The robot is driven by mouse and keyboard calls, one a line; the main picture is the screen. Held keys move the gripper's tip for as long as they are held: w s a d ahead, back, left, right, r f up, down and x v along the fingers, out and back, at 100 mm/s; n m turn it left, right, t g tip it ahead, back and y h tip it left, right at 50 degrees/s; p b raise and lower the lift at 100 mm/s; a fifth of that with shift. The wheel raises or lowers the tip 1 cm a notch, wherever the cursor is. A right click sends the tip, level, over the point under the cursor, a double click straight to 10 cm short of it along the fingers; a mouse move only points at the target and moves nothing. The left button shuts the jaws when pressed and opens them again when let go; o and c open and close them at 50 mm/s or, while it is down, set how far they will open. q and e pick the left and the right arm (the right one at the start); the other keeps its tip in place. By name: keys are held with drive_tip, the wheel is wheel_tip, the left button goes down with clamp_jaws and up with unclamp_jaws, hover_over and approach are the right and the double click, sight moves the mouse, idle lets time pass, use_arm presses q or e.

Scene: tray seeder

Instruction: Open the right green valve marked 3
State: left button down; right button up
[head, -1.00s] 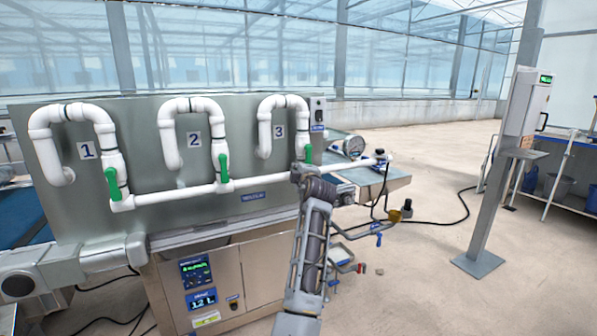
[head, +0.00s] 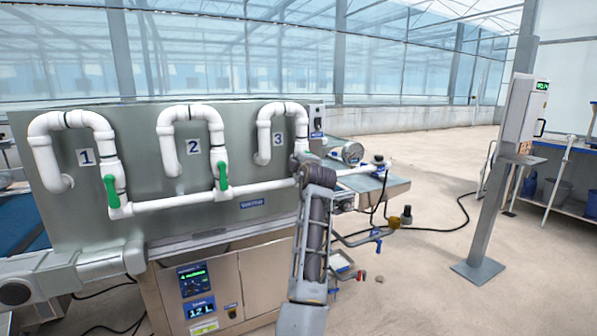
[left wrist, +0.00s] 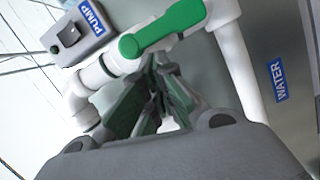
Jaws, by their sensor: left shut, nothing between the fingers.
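The panel carries three white pipe loops marked 1, 2 and 3. The number 3 plate (head: 276,138) sits beside the right loop. Its green valve handle (left wrist: 165,27) shows in the left wrist view, lying roughly along the white pipe. In the head view my left gripper covers that handle. My left gripper (head: 302,158) is at the lower right of loop 3. In the left wrist view its fingertips (left wrist: 161,64) are together, empty, right beside the handle; I cannot tell whether they touch it. My right gripper is not in view.
Green handles of valve 1 (head: 111,191) and valve 2 (head: 223,171) stand upright to the left. A PUMP switch box (left wrist: 80,32) is close to loop 3. A WATER label (left wrist: 277,79) is on the panel.

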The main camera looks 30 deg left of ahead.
use_arm(q)
drive_tip(key=shift+r, duration=2.2)
